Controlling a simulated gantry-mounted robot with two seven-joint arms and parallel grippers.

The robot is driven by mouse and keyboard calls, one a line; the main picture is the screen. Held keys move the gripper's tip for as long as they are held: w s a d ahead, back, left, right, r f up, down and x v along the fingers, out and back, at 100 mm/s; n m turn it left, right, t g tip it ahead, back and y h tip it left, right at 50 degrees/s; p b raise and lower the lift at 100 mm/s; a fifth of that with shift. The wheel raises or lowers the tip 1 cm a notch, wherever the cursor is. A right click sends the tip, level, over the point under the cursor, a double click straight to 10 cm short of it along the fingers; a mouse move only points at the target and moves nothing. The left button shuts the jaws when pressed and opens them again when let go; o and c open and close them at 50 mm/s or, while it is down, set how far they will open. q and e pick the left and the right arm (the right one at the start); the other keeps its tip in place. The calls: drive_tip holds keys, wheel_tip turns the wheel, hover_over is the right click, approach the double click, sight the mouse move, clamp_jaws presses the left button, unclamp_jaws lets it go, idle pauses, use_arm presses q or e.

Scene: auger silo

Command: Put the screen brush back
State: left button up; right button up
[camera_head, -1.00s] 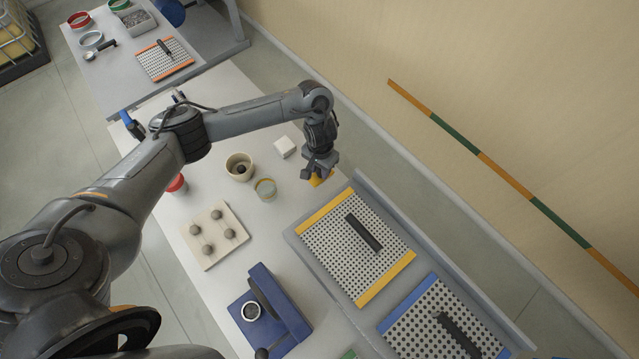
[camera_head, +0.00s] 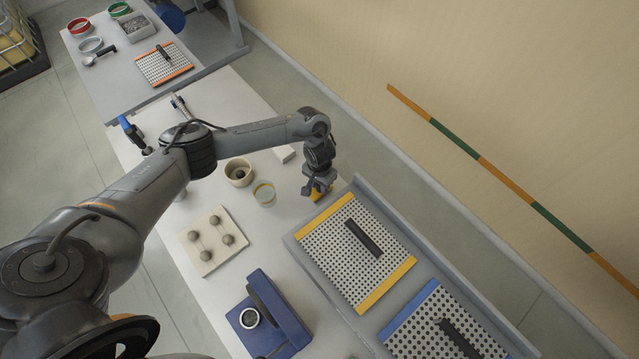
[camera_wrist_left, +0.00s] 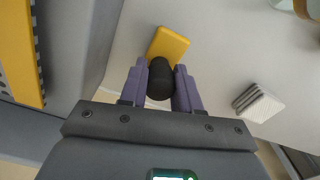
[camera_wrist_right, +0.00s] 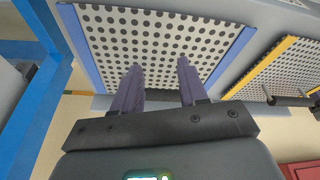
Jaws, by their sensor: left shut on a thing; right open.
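The screen brush is a yellow block with a black round handle; its block (camera_head: 322,191) shows just below my left gripper in the head view. In the left wrist view my left gripper (camera_wrist_left: 160,76) is shut on the black handle, and the yellow block (camera_wrist_left: 168,45) shows beyond the fingers. In the head view my left gripper (camera_head: 314,188) is over the white table near the yellow-edged screen's far corner. I cannot tell whether the brush touches the table. My right gripper (camera_wrist_right: 160,82) is open and empty, with a blue-edged perforated screen (camera_wrist_right: 135,35) beyond its fingers.
The yellow-edged screen (camera_head: 340,270) and blue-edged screen (camera_head: 425,330) lie in a grey tray along the wall side. A cream cup (camera_head: 239,171), a glass jar (camera_head: 264,194), a board with knobs (camera_head: 195,255) and a blue device (camera_head: 275,310) stand on the table.

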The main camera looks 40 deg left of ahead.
use_arm(q)
drive_tip(key=shift+f, duration=0.15)
drive_tip(key=o, duration=1)
use_arm(e)
drive_tip(key=shift+a, duration=0.1)
